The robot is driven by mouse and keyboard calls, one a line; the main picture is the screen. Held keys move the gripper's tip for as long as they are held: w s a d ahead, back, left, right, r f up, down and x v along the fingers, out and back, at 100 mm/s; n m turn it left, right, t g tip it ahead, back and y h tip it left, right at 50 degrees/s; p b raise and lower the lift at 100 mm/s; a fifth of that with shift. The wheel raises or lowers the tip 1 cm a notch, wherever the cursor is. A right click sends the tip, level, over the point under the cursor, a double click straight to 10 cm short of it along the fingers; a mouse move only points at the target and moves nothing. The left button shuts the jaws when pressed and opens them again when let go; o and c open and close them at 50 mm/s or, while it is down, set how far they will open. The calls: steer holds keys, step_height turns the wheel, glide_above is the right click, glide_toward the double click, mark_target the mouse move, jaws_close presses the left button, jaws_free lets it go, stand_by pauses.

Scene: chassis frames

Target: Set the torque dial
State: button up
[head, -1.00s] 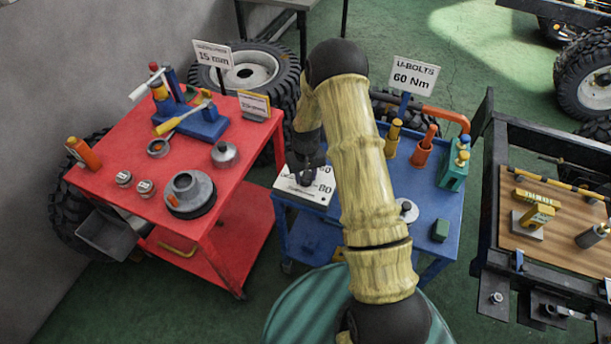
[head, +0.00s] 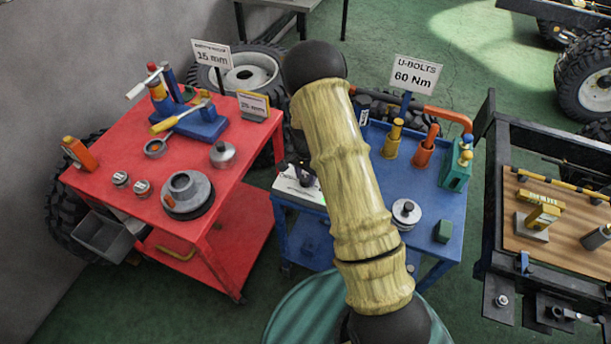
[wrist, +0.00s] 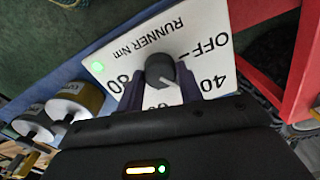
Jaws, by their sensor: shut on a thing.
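The torque dial is a dark round knob (wrist: 160,70) on a white panel (wrist: 125,45) marked RUNNER Nm, OFF, 40, 60 and 80. In the wrist view, my gripper (wrist: 160,88) has its two dark fingers on either side of the knob, shut on it. A pale pointer line on the knob faces roughly towards the partly hidden 60. A green lamp (wrist: 98,67) glows at the panel's corner. In the head view, my arm covers much of the panel (head: 290,187) and the knob. A sign (head: 415,75) reads U-BOLTS 60 Nm.
A red cart (head: 110,187) with tools stands close on the left. A wooden-topped bench (head: 570,250) is on the right.

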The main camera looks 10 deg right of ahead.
mark_target(306, 178)
steer(key=m+p, duration=0.1)
steer(key=m, duration=0.5)
steer(key=shift+m, duration=0.3)
steer(key=m+p, duration=0.1)
steer(key=m, duration=0.4)
steer(key=shift+m, duration=0.3)
steer(key=shift+p, duration=0.3)
steer(key=o, duration=1)
steer(key=shift+r, duration=0.1)
step_height(306, 178, up, 17)
steer(key=b, duration=0.1)
steer(key=shift+b, duration=0.4)
steer(key=shift+r, duration=0.15)
